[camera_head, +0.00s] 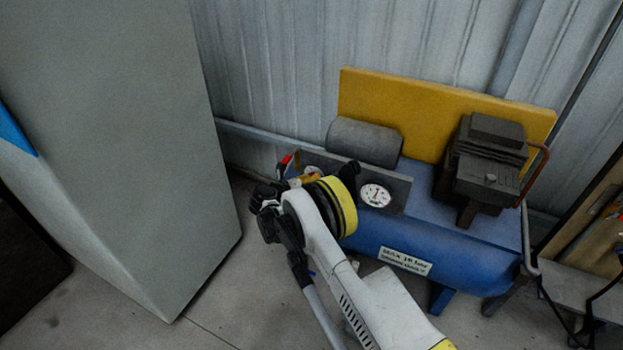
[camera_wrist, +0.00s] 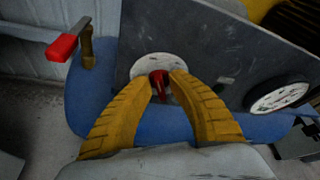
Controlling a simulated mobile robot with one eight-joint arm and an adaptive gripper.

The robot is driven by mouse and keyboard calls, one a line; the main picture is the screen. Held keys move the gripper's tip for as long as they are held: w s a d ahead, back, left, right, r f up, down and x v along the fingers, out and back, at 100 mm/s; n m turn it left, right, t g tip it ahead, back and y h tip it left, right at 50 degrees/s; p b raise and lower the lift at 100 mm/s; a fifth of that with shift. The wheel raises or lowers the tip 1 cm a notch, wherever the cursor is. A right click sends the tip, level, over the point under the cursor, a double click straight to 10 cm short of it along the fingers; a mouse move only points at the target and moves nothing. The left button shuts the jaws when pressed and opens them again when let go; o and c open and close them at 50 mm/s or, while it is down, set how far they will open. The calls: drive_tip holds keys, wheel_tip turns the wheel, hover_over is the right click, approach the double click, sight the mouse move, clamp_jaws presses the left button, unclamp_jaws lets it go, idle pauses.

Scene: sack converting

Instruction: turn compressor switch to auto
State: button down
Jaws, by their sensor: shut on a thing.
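The compressor (camera_head: 440,247) is a blue tank with a dark grey motor on top, standing by the wall. Its grey panel (camera_wrist: 205,45) carries a round pale plate with a small red switch (camera_wrist: 160,82) in front of it. My gripper (camera_wrist: 167,80) has two yellow ribbed fingers, and their tips are shut on the red switch. The fingers hide part of the plate, and I cannot read any position marks. In the head view my arm covers the switch, and the fingertips are hard to make out.
A white gauge (camera_head: 375,195) sits on the panel right of my wrist; it also shows in the wrist view (camera_wrist: 279,97). A red-handled valve (camera_wrist: 62,47) sticks out at the left. A large grey cabinet (camera_head: 120,130) stands left. A yellow guard (camera_head: 420,108) is behind.

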drive_tip(key=m+y, duration=0.1)
drive_tip(key=m, duration=0.1)
drive_tip(key=m+t+y, duration=0.1)
drive_tip(key=m, duration=0.1)
drive_tip(key=shift+d+y, duration=0.2)
drive_tip(key=shift+y, duration=0.1)
drive_tip(key=m+t+y, duration=0.1)
drive_tip(key=m+y, duration=0.1)
drive_tip(key=m, duration=0.1)
drive_tip(key=shift+m+t, duration=0.4)
idle(0.4)
drive_tip(key=c, duration=1.5)
unclamp_jaws()
drive_tip(key=shift+c, duration=0.2)
drive_tip(key=shift+s, duration=0.15)
drive_tip(key=v, duration=1.1)
drive_tip(key=shift+s, duration=0.4)
